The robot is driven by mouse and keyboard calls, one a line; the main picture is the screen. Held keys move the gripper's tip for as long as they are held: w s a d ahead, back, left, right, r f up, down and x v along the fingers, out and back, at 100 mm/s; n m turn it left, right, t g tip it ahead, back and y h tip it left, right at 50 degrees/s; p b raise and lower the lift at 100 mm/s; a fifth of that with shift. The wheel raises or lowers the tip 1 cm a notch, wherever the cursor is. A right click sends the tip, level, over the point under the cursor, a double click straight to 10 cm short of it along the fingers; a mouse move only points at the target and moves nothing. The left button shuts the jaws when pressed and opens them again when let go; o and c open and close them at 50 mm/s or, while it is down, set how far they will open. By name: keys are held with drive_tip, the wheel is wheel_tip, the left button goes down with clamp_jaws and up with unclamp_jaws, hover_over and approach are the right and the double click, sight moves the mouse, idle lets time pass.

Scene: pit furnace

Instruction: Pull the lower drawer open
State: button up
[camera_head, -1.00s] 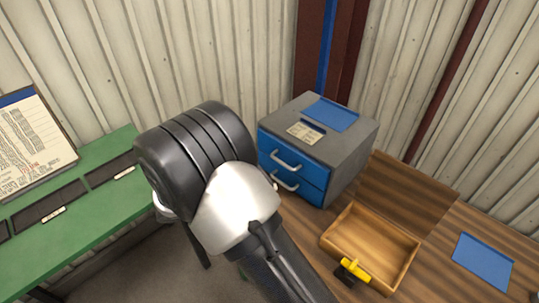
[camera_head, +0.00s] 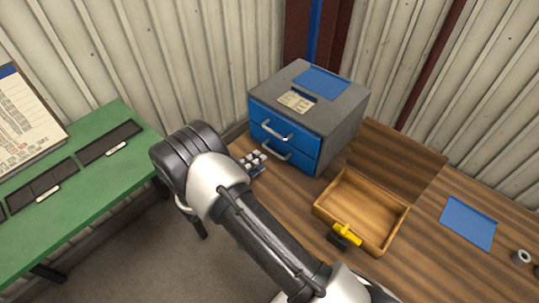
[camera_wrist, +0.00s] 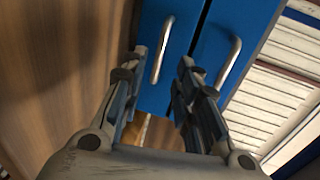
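The grey cabinet (camera_head: 340,122) with two blue drawers stands on the wooden bench. The lower drawer (camera_head: 303,163) looks shut, flush under the upper drawer (camera_head: 300,143). Its silver handle (camera_head: 276,152) shows in the head view. In the wrist view the picture is turned: the lower drawer (camera_wrist: 160,95) is on the left, with its handle (camera_wrist: 163,48) ahead between my fingertips. The upper drawer's handle (camera_wrist: 230,62) is to the right. My gripper (camera_wrist: 163,60) is open and holds nothing. I cannot tell whether it touches the handle.
A wooden tray (camera_head: 333,219) with a yellow-and-black item (camera_head: 346,235) sits in front of the cabinet. A blue sheet (camera_head: 468,222) lies right. A green bench (camera_head: 95,195) stands left.

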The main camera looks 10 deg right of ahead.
drive_tip(key=b+x, duration=0.1)
drive_tip(key=x, duration=0.6)
drive_tip(key=shift+w+d, duration=0.15)
drive_tip(key=shift+d, duration=0.05)
drive_tip(key=shift+c, duration=0.4)
clamp_jaws()
